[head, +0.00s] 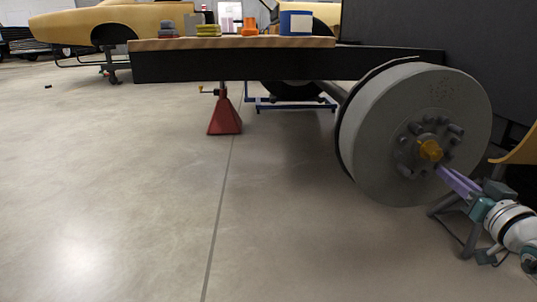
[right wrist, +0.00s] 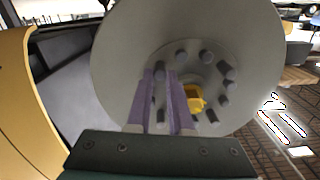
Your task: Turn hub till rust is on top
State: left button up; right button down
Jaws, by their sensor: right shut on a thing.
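The hub (head: 385,125) is a large grey drum on the right of the head view, with a ring of several studs around an orange-yellow centre cap (head: 430,150). A faint patch of dark speckles shows on its upper face; I cannot tell whether it is rust. My right gripper (head: 441,172) reaches in from the lower right. In the right wrist view its purple fingers (right wrist: 160,78) are shut on a wheel stud (right wrist: 159,93) beside the centre cap (right wrist: 194,98). The fingers partly hide the stud. My left gripper is not in view.
A dark beam with a wooden board (head: 235,43) holding small coloured items runs behind. A red jack stand (head: 225,118) stands below it. A grey stand (head: 450,222) is under my right arm. A yellow panel is close at right.

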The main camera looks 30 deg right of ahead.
jog(key=shift+s+d+r+n, duration=0.1)
jog(key=shift+d+r+n, duration=0.15)
jog(key=shift+r+n, duration=0.15)
jog(key=c, duration=1.2)
grip_release()
jog(key=o, duration=0.4)
jog(key=shift+s+d+f, duration=0.1)
jog(key=p+v, duration=0.5)
jog(key=v, duration=0.5)
